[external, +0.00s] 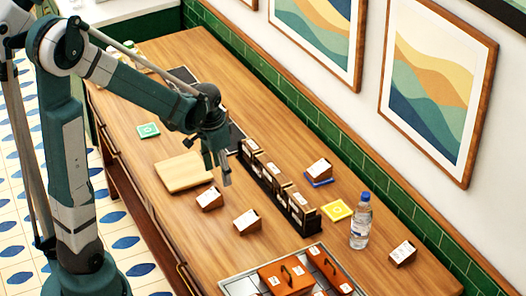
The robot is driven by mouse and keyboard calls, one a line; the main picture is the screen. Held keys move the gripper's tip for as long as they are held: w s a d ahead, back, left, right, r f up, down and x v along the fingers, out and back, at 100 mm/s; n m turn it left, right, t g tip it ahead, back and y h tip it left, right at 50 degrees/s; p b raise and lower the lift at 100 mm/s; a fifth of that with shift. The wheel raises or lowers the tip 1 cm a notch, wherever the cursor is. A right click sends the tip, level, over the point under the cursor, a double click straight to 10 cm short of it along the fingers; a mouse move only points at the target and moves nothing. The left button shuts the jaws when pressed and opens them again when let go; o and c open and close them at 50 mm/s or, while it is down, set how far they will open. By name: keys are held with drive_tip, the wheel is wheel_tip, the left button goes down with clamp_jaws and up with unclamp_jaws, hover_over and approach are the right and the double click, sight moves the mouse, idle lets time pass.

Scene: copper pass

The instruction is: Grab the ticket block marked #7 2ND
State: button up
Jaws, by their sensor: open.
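Several small wooden ticket blocks with white labels are on the counter. One block (209,198) lies just below my gripper in the picture, and another block (247,222) is a little to its right. A third block (320,170) is near the wall, by a blue pad. Another block (402,254) is at the right, past the bottle. More labelled blocks stand in a black rack (265,183). The labels are too small to read, so I cannot tell which block is #7 2ND. My gripper (218,174) is open and empty, pointing down above the counter between the board and the rack.
A wooden board (184,172) lies left of my gripper. A water bottle (361,222) stands by a yellow pad (337,210). A metal tray (243,288) with orange boxes (288,276) is at the front. A green pad (148,130) lies farther back. A tiled wall (345,148) bounds the counter.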

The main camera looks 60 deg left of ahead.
drive_tip(key=g, duration=0.1)
hover_over(210, 195)
drive_tip(key=shift+h, duration=0.3)
wheel_tip(210, 195, down, 8)
drive_tip(key=shift+w+f, duration=0.15)
drive_tip(key=shift+f, duration=0.1)
drive_tip(key=shift+f, duration=1.25)
drive_tip(key=shift+f, duration=0.1)
drive_tip(key=shift+d+f, duration=0.1)
drive_tip(key=shift+f, duration=2.4)
drive_tip(key=c, duration=1)
